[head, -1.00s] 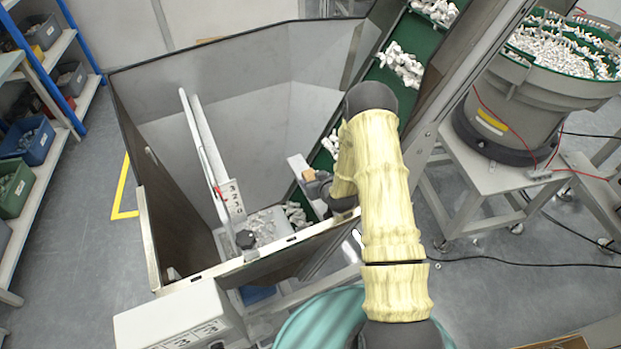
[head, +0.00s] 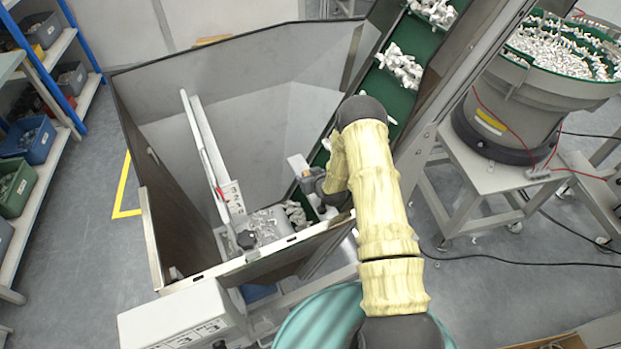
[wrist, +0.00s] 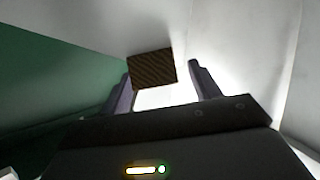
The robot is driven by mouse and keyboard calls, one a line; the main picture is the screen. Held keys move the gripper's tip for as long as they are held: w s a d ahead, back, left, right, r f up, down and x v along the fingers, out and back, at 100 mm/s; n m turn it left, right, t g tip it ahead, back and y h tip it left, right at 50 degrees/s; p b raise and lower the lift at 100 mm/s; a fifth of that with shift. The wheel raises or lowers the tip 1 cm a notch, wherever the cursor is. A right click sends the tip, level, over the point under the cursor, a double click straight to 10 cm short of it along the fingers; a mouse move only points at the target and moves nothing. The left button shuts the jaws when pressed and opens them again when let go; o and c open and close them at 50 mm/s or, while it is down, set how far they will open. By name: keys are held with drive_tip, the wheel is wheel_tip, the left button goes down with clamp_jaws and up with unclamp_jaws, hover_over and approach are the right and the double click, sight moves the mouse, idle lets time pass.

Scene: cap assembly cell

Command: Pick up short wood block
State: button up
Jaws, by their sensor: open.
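A short brown wood block (wrist: 152,68) with dark stripes shows in the wrist view, just beyond and between my fingertips. My gripper (wrist: 161,74) is open, with one finger on each side of the block's near end in the picture. I cannot tell whether either finger touches it. In the head view my arm reaches over the front rim of the grey hopper, and my wrist is inside near the green conveyor. A small tan patch (head: 307,173) shows beside my wrist there; I cannot tell whether it is the block. My fingers are mostly hidden in that view.
The grey hopper (head: 240,100) has high walls around my wrist. The green conveyor (head: 392,98) rises on the right with white parts. A rail (head: 205,150) stands inside the hopper on the left. White parts (head: 298,214) lie low in it. A bowl feeder (head: 540,85) stands right.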

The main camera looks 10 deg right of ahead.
drive_tip(key=c, duration=1.1)
drive_tip(key=shift+o, duration=0.2)
drive_tip(key=shift+r, duration=0.1)
wheel_tip(320, 180, up, 10)
drive_tip(key=shift+f+b, duration=0.1)
drive_tip(key=shift+b, duration=0.6)
